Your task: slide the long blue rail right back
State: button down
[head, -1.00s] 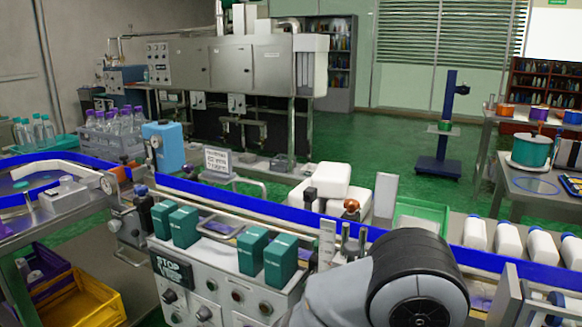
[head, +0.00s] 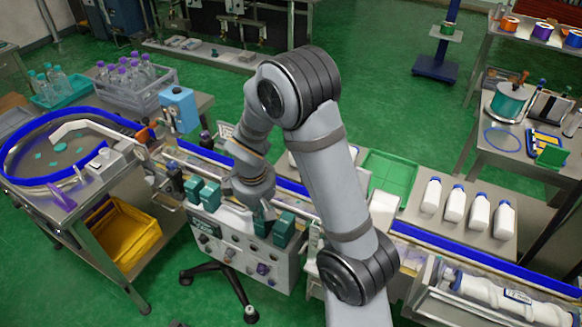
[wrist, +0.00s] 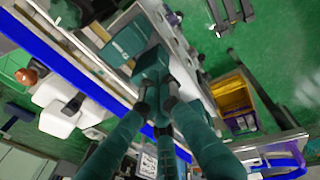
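The long blue rail (head: 440,243) runs along the conveyor from upper left to lower right in the head view. My arm hides its middle part. In the wrist view it is a blue band (wrist: 60,62) crossing diagonally at left. My gripper (wrist: 156,105) has its fingers converging near a teal block (wrist: 150,66), with the blue rail to the left of that block. Whether the fingers are closed or touch the block is unclear. In the head view my wrist comes down near the right pair of teal blocks (head: 284,229); the fingertips are hidden there.
More teal blocks (head: 208,195) stand on the machine to the left. White bottles (head: 454,203) stand in a row behind the conveyor at right, beside a green tray (head: 391,172). A yellow crate (head: 127,235) is below left. A blue box (head: 179,108) stands behind the conveyor.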

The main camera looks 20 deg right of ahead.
jog(key=w+d+n, duration=0.1)
jog(key=d+n, duration=0.2)
jog(key=w+d+r+n+h, duration=0.1)
jog(key=w+d+n, duration=0.1)
jog(key=d+n, duration=0.1)
jog(key=w+d+r+n+h+p, duration=0.1)
jog(key=w+d+n, duration=0.1)
jog(key=d+n, duration=0.1)
jog(key=shift+d+r+n, duration=0.1)
jog(key=shift+r+n, duration=0.05)
jog(key=shift+n, duration=0.45)
jog(key=n, duration=0.4)
jog(key=n+b, duration=0.2)
send_near(291, 193)
jog(key=shift+t+h, duration=0.3)
jog(key=shift+t, duration=0.1)
jog(key=f, duration=0.1)
jog(key=s+f, duration=0.1)
jog(key=f, duration=0.1)
jog(key=d+f, duration=0.1)
jog(key=f, duration=0.1)
jog(key=shift+s+f, duration=0.25)
jog(key=shift+a, duration=0.1)
